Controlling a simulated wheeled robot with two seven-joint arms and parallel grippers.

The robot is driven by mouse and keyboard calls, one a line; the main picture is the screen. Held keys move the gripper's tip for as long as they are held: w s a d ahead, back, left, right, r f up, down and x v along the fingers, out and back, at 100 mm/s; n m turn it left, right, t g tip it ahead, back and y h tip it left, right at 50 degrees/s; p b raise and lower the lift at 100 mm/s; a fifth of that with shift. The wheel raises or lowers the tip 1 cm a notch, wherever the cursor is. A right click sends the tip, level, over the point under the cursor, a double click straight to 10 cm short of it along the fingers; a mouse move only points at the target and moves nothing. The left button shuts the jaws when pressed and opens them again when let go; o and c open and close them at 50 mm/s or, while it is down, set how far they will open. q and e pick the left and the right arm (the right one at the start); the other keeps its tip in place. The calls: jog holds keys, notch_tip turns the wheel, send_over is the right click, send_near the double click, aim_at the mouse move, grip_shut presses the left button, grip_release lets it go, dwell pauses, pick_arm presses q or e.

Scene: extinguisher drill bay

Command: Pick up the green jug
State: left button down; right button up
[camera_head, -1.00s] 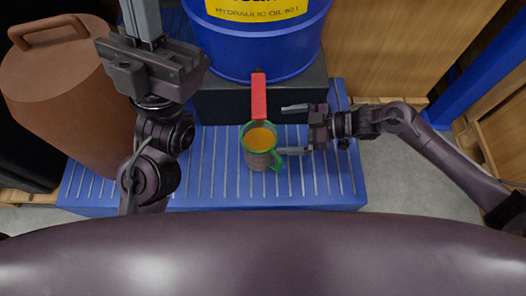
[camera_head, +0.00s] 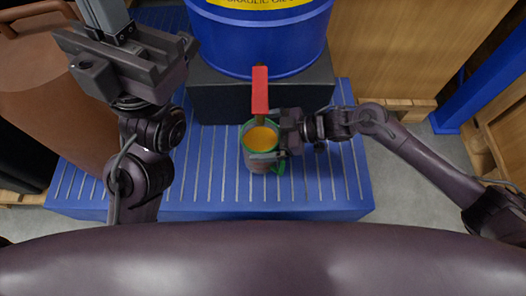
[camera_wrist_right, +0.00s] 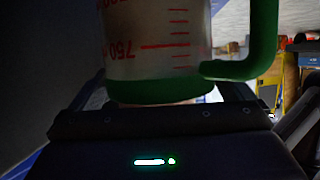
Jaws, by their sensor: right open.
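The green jug (camera_head: 257,165) stands upright on the blue slatted platform, with a green rim and handle and orange liquid inside. It also shows close up in the right wrist view (camera_wrist_right: 160,45), with red scale marks and a green base. My right gripper (camera_head: 264,136) is open and comes in from the right, its fingers on either side of the jug. The handle is on the right, towards the front. My left gripper (camera_head: 105,18) is raised at the upper left, away from the jug; its jaw opening is unclear.
The blue platform (camera_head: 215,190) has free room left and right of the jug. A blue oil drum (camera_head: 260,45) on a black block (camera_head: 222,103) is at the back. A brown container (camera_head: 45,110) is at the left.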

jog(key=c, duration=1.7)
jog(key=shift+r, duration=0.15)
jog(key=shift+c, duration=0.4)
jog(key=shift+r, duration=0.1)
